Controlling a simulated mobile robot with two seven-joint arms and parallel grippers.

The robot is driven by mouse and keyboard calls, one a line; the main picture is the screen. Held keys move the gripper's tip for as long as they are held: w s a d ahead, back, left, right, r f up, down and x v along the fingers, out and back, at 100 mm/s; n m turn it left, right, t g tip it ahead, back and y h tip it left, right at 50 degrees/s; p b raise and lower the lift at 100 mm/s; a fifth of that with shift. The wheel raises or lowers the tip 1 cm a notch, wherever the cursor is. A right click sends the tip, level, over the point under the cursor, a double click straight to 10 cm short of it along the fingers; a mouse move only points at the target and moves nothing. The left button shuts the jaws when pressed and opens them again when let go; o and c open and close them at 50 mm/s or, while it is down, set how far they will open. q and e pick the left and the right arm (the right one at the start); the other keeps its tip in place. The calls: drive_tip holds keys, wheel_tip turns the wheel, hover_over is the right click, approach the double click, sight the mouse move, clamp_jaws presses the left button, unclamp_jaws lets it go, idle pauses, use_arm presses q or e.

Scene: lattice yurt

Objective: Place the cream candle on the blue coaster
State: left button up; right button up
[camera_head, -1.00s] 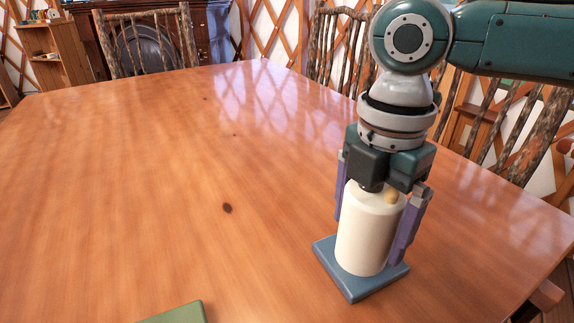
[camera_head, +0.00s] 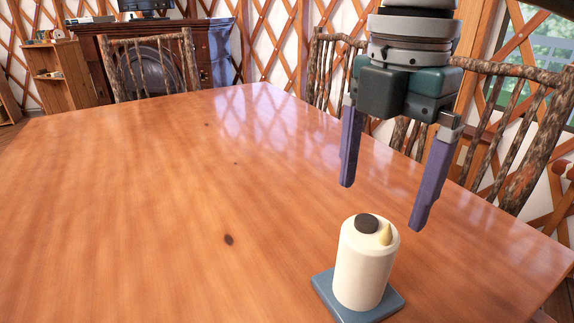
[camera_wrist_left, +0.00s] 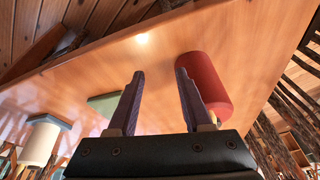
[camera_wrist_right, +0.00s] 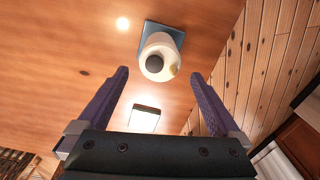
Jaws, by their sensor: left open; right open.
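The cream candle (camera_head: 362,268) stands upright on the square blue coaster (camera_head: 331,294) near the front right of the table. The candle has a dark round spot and a small yellow flame-shaped piece on top. My right gripper (camera_head: 385,208) is open and empty, above the candle and apart from it. The right wrist view shows the candle (camera_wrist_right: 158,55) on the coaster (camera_wrist_right: 178,32) beyond the open fingers (camera_wrist_right: 158,82). In the left wrist view my left gripper (camera_wrist_left: 160,85) is open, with the candle (camera_wrist_left: 40,142) at the left edge.
A red cylinder (camera_wrist_left: 205,85) stands on the table beyond my left fingers, and a green coaster (camera_wrist_left: 103,103) lies near it. A pale square (camera_wrist_right: 145,118) shows in the right wrist view. Twig chairs (camera_head: 150,65) stand around the table. The table's middle (camera_head: 170,190) is clear.

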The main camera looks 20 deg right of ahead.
drive_tip(key=s+a+f+m+t+y, duration=0.1)
drive_tip(key=s+a+f+m, duration=0.2)
drive_tip(key=m, duration=0.1)
drive_tip(key=s+a+f+m+t+y, duration=0.1)
drive_tip(key=s+a+f+m, duration=0.2)
drive_tip(key=s+m, duration=0.1)
drive_tip(key=s+a+f+m+t, duration=0.1)
drive_tip(key=s+a+f+m, duration=0.2)
drive_tip(key=a+m, duration=0.1)
drive_tip(key=shift+s+f+y, duration=0.1)
drive_tip(key=shift+s+y, duration=0.2)
drive_tip(key=shift+y, duration=0.1)
drive_tip(key=s+d+m, duration=0.1)
drive_tip(key=d+m, duration=0.1)
drive_tip(key=s+d+m+h, duration=0.1)
drive_tip(key=s+d+m, duration=0.1)
drive_tip(key=s+d+f+m+h, duration=0.1)
drive_tip(key=s+d+m, duration=0.1)
drive_tip(key=shift+s+d+t, duration=0.1)
drive_tip(key=shift+t, duration=0.2)
drive_tip(key=shift+s+d+m+h, duration=0.15)
drive_tip(key=shift+d+m+h, duration=0.1)
drive_tip(key=shift+m+h, duration=0.05)
drive_tip(key=shift+r, duration=0.1)
